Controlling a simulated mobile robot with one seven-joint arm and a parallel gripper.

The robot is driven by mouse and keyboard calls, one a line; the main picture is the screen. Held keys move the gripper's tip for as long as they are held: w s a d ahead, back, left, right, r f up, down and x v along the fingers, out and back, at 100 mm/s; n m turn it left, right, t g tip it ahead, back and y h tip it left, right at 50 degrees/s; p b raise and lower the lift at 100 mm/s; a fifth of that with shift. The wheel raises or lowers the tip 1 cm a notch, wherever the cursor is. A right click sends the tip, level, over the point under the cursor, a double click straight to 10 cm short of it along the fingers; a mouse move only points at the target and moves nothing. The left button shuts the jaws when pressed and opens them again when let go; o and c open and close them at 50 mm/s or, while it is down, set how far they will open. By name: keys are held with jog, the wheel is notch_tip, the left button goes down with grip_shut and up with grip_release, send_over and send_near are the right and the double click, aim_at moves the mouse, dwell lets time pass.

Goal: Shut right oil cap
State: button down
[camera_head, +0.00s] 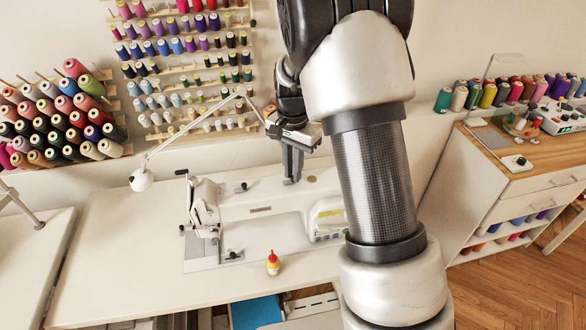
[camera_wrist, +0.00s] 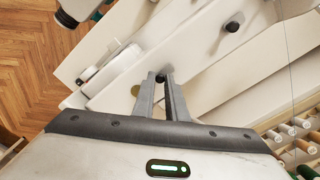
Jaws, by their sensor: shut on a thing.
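The white sewing machine (camera_head: 262,200) stands on the pale table. My gripper (camera_head: 291,181) points down onto the top of its arm, right of a dark-knobbed cap (camera_head: 241,187). In the wrist view my gripper (camera_wrist: 161,78) has its fingertips close together, with the dark knob of the right oil cap (camera_wrist: 160,77) between them. The fingers hide most of this cap, so I cannot tell how far it is shut. The other dark-knobbed cap (camera_wrist: 232,27) stands apart from my fingers. A gold disc (camera_head: 311,179) lies just right of my gripper on the machine top.
A small red-topped bottle (camera_head: 273,262) stands in front of the machine. A white lamp (camera_head: 142,179) stands at left, its arm reaching toward my gripper. Thread racks (camera_head: 190,60) line the wall behind. The table's left front is clear.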

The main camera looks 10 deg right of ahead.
jog(key=c, duration=1.8)
grip_release()
notch_tip(320, 180, up, 18)
jog(key=shift+f+p, duration=0.2)
jog(key=shift+p, duration=0.25)
jog(key=s+r+n+t+p, duration=0.1)
jog(key=s+r+n+t, duration=0.1)
jog(key=s+r, duration=0.35)
jog(key=s+r+n+t+p, duration=0.1)
jog(key=s+r+n, duration=0.15)
jog(key=s, duration=0.55)
jog(key=s+n+t+p, duration=0.1)
jog(key=s+n, duration=0.3)
jog(key=s, duration=0.7)
jog(key=shift+s+d+f+n+t, duration=0.15)
jog(key=shift+s+f+n+t, duration=0.25)
jog(key=shift+t, duration=0.4)
